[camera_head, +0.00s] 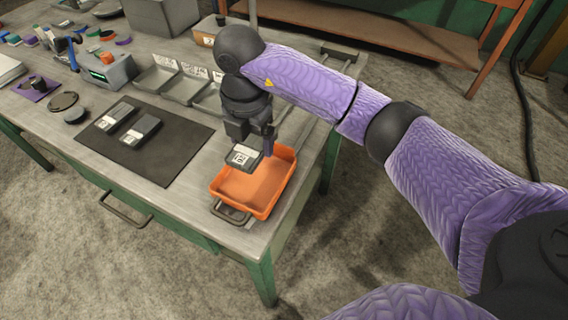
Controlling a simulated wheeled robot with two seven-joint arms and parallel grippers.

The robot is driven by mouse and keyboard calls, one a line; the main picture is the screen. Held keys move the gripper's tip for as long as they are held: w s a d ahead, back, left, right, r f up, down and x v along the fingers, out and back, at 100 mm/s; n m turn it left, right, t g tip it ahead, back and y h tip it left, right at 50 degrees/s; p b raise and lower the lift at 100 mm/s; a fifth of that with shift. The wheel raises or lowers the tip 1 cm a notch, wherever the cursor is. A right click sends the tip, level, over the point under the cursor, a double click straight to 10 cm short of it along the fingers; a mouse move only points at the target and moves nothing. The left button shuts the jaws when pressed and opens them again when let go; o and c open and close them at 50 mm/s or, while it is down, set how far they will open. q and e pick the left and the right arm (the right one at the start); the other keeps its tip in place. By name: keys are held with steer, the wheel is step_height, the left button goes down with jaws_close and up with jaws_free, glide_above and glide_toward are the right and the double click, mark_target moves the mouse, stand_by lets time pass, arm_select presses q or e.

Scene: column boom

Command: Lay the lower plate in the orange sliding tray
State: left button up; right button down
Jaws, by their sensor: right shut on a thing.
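My right gripper (256,140) is shut on a dark grey plate (243,156) with a white label with black print. The plate is above the left back part of the orange sliding tray (259,211); I cannot tell whether it touches the rim. The tray's visible floor is empty. It sits at the front right corner of the bench, by a dark handle. Two similar dark plates with pale labels, one farther (113,117) and one nearer (141,130), lie on a black mat to the left. My left gripper is out of view.
Grey metal bins (158,78) stand behind the mat. A grey device (108,72) and small coloured parts sit at the bench's far left. Bare bench top (195,165) lies between mat and tray. The bench's right edge is close to the tray.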

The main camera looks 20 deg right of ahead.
mark_target(255, 179)
steer(key=f+b, duration=0.1)
steer(key=f, duration=0.4)
steer(key=f+b, duration=0.2)
steer(key=f, duration=0.3)
steer(key=shift+w+a, duration=0.15)
steer(key=shift+a, duration=0.05)
steer(key=shift+r, duration=0.15)
jaws_free()
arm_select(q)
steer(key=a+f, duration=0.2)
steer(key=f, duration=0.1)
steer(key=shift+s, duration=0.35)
arm_select(e)
step_height(255, 179, up, 12)
steer(key=p, duration=0.3)
steer(key=shift+f+p, duration=0.25)
steer(key=shift+p, duration=0.15)
steer(key=shift+r, duration=0.3)
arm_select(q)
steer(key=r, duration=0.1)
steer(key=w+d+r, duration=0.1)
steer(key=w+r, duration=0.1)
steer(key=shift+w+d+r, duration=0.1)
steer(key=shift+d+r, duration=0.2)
